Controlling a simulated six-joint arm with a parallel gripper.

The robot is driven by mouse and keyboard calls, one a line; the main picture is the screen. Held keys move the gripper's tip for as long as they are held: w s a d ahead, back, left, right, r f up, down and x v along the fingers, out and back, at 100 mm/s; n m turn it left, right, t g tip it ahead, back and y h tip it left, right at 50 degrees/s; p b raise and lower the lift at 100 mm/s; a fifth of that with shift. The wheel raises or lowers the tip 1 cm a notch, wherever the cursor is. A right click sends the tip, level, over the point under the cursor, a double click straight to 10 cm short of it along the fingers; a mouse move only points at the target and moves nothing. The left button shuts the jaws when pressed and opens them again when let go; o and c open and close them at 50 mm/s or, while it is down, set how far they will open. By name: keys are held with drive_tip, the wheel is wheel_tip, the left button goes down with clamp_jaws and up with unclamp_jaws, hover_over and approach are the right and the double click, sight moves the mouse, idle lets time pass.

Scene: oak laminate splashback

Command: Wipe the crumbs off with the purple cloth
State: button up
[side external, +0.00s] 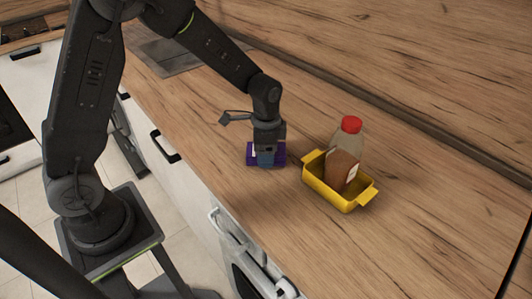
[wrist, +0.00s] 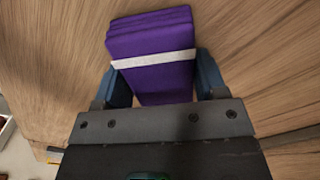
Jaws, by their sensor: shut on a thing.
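The purple cloth (wrist: 155,80) is folded into a thick pad with a white band across it, and it lies between my two fingers in the wrist view. In the side view the cloth (side external: 251,154) is at counter level under my gripper (side external: 266,160). My gripper (wrist: 164,80) is shut on the cloth, with one blue finger on each side of it. My gripper points straight down. I cannot make out any crumbs in either view.
A yellow two-handled dish (side external: 335,197) stands just right of my gripper, and a red-capped bottle (side external: 345,160) of brown liquid stands in it. A sink (side external: 170,55) is at the back left. The wooden counter (side external: 420,230) is clear at the right front.

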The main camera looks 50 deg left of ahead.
sight(265, 174)
drive_tip(key=shift+s+d+r, duration=0.1)
drive_tip(key=shift+s+d, duration=0.5)
drive_tip(key=shift+d, duration=0.1)
drive_tip(key=shift+s+d+f, duration=0.2)
drive_tip(key=shift+s+d, duration=1)
drive_tip(key=shift+d, duration=0.2)
drive_tip(key=shift+w+a, duration=0.9)
drive_tip(key=shift+a, duration=0.2)
drive_tip(key=shift+r, duration=0.15)
drive_tip(key=shift+r, duration=2.5)
